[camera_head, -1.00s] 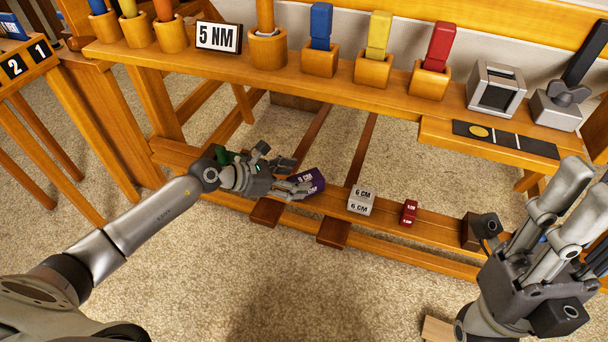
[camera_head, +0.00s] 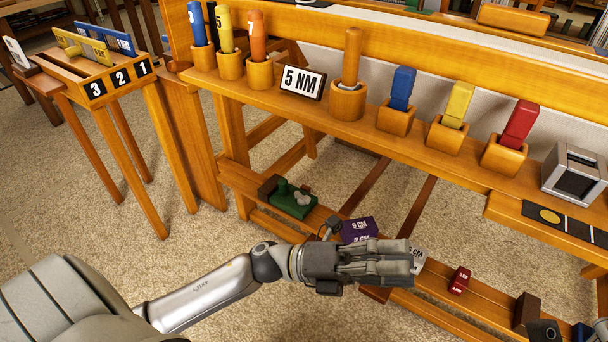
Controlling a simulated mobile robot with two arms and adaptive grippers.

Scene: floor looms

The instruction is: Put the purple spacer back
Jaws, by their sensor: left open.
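The purple spacer (camera_head: 359,226), a block with white "CM" lettering, appears to rest on the low wooden rail (camera_head: 443,283) under the loom shelf. Its lower front is partly hidden by my left gripper (camera_head: 408,263). That gripper is open, with its fingers pointing right, just in front of the spacer as seen from the head. Its fingers also cover most of the white "CM" spacer (camera_head: 418,259); I cannot tell whether they touch either block. A small red spacer (camera_head: 460,280) stands farther right on the rail.
A green device (camera_head: 292,199) sits on the rail left of the spacer. The upper shelf holds a "5 NM" sign (camera_head: 302,82), several coloured handles in wooden cups, and a grey metal box (camera_head: 574,174). A small numbered table (camera_head: 118,82) stands at left. Carpet in front is clear.

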